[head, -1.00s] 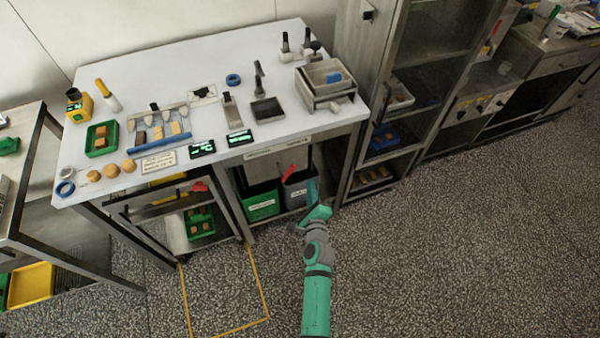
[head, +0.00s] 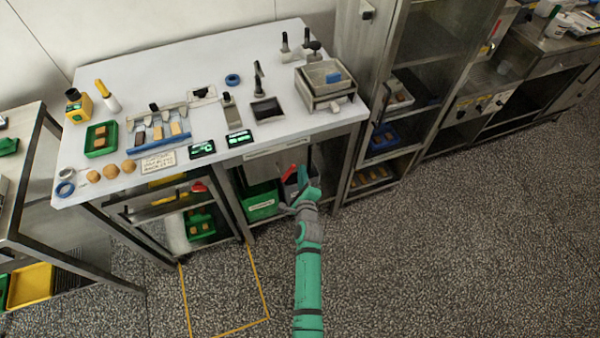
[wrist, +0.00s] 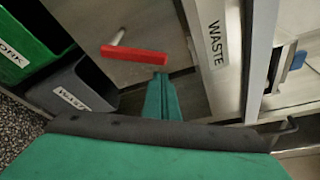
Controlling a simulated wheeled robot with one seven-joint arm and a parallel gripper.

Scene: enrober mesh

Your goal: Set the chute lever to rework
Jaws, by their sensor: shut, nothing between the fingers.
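The red chute lever (head: 290,172) is under the table, above the grey bin. In the wrist view the red lever (wrist: 135,55) lies nearly across the picture, with a pale rod behind its left part. My gripper (head: 304,182) is shut and empty, close to the lever on its right in the head view. In the wrist view my gripper's teal fingers (wrist: 161,92) end just under the lever's right end; I cannot tell if they touch. A WASTE sign (wrist: 215,43) is right of the lever. A green bin (wrist: 22,45), its label partly cut off, and a grey WASTE bin (wrist: 75,88) are at left.
The white table (head: 215,65) stands over the bins (head: 262,203), and its front edge lies above my gripper. A table leg (head: 345,180) stands to the right. The floor in front is open.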

